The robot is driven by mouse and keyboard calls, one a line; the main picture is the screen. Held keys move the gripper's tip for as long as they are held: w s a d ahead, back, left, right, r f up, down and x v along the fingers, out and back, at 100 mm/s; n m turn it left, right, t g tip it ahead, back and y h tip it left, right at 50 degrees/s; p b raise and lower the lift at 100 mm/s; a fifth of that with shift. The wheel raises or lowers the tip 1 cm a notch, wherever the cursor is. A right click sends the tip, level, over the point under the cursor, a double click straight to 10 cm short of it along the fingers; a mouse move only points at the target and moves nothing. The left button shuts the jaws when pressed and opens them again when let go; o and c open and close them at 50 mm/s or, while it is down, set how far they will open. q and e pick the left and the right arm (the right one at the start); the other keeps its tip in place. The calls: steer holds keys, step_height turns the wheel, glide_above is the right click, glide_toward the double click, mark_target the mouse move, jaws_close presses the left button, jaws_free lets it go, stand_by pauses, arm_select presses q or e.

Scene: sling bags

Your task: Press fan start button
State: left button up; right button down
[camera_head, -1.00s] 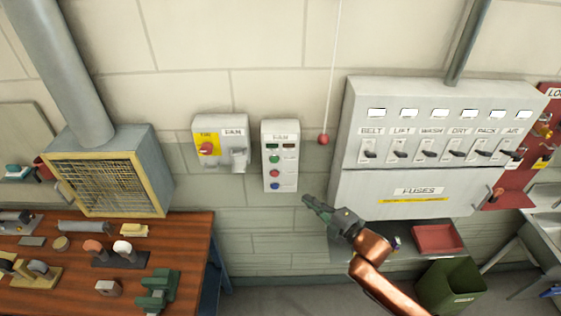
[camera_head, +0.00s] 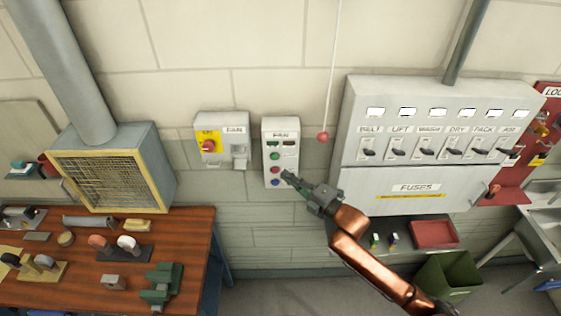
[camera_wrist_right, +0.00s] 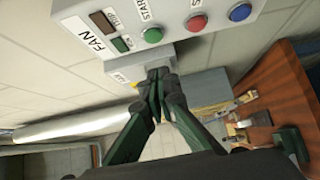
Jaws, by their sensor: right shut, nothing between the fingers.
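The grey fan button box (camera_head: 295,166) hangs on the wall, with a green button (camera_head: 274,156), a red button (camera_head: 275,170) and a blue button (camera_head: 275,183) in a column. In the right wrist view, the green button (camera_wrist_right: 152,35) has a START label beside it; the red button (camera_wrist_right: 197,25) and blue button (camera_wrist_right: 240,12) lie to its right. My right gripper (camera_head: 287,175) is shut and empty, its tips at the box's lower right in the head view. In the wrist view the fingertips (camera_wrist_right: 158,73) appear below the green button, with no clear contact. My left gripper is out of view.
A fan isolator box (camera_head: 234,124) with a red knob is left of the button box. A red pull-cord ball (camera_head: 322,136) hangs to the right, beside the large fuse cabinet (camera_head: 355,190). A wooden workbench (camera_head: 190,235) with tools stands at lower left.

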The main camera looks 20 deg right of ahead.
mark_target(272, 158)
steer(key=w, duration=0.2)
steer(key=w+p, duration=0.1)
steer(key=w, duration=0.1)
steer(key=w+p, duration=0.1)
steer(key=w, duration=0.1)
steer(key=shift+w+a, duration=0.3)
steer(key=shift+w, duration=0.15)
